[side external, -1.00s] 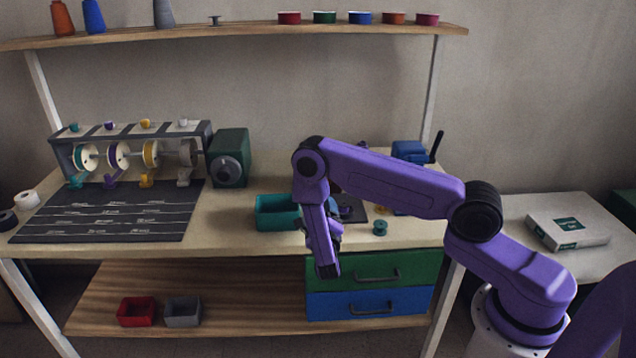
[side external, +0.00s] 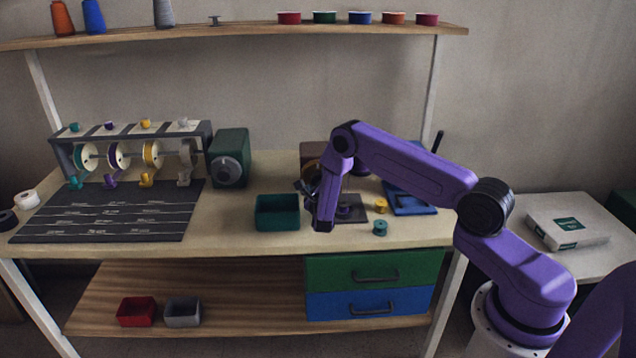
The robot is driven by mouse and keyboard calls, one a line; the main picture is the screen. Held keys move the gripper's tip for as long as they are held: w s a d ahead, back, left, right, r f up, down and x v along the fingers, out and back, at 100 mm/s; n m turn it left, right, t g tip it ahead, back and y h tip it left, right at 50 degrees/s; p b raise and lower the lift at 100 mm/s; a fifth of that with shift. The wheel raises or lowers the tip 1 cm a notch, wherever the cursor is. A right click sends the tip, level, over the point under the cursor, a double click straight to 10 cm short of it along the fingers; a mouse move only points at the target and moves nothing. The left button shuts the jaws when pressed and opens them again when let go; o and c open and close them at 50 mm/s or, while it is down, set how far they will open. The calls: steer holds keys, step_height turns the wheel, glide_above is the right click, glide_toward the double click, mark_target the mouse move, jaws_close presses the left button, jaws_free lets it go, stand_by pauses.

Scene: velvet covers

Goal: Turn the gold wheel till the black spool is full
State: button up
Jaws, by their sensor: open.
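A brown block (side external: 314,153) stands toward the back of the bench. A gold-coloured curved rim (side external: 311,171), which looks like the gold wheel, shows in front of it, partly hidden by my arm. My gripper (side external: 306,189) is open, just in front of and below that rim in the picture; I cannot tell whether it touches. A small dark spool-like piece (side external: 345,209) sits on a dark grey pad (side external: 357,213) right of my gripper, partly hidden by my arm. I cannot tell if it is the black spool or how full it is.
A teal bin (side external: 277,222) stands left of my gripper. A yellow spool (side external: 380,205) and a teal spool (side external: 380,228) stand to the right, near a blue base (side external: 410,204). A rack of thread wheels (side external: 130,150) and a green motor box (side external: 231,158) stand at the left.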

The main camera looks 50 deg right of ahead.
steer(key=shift+w+d, duration=0.15)
steer(key=c, duration=1.1)
steer(key=shift+o, duration=0.2)
